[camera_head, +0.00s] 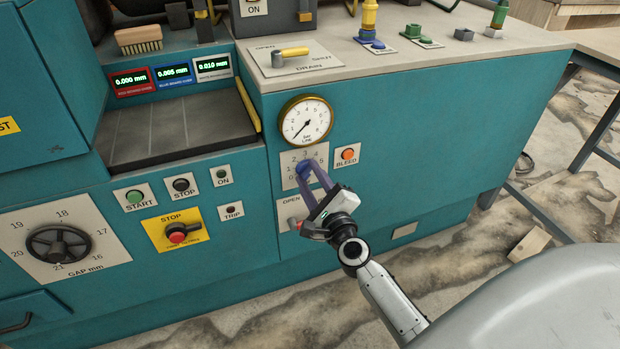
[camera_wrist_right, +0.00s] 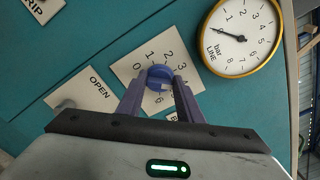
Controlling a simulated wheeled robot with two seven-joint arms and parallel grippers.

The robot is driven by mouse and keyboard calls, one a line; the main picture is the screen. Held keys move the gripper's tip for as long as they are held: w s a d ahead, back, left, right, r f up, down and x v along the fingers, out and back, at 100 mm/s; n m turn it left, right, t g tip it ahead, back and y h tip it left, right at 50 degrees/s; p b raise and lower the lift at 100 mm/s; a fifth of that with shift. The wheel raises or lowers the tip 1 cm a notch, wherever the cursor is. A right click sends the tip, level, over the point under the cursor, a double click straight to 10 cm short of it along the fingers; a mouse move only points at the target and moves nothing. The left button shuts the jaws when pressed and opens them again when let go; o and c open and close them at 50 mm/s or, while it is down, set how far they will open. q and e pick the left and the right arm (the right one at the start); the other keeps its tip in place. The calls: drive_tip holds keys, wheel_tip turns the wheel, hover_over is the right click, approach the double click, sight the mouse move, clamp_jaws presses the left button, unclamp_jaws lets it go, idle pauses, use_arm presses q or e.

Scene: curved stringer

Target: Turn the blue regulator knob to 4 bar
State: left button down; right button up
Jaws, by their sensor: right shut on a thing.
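The blue regulator knob (camera_head: 304,169) sits on a pale numbered plate (camera_head: 288,180) on the teal machine front, below the gauge. It also shows in the right wrist view (camera_wrist_right: 159,76), with numbers around it. My right gripper (camera_head: 314,177) is shut on the knob, one finger on each side, as the right wrist view (camera_wrist_right: 158,88) shows. I cannot tell which number the knob points to. The round bar LINE gauge (camera_head: 306,119) has its needle toward the lower left, at the low end of its scale; it also shows in the right wrist view (camera_wrist_right: 242,38). My left gripper is not in view.
The orange BLEED button (camera_head: 348,154) is close to the right of the knob. An OPEN plate (camera_head: 291,207) with a lever lies just below, partly behind my gripper. A yellow drain handle (camera_head: 291,52) lies on the top. A red stop button (camera_head: 177,233) is to the left.

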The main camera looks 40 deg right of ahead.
idle(0.5)
drive_tip(key=o, duration=1.1)
drive_tip(key=shift+v, duration=5.2)
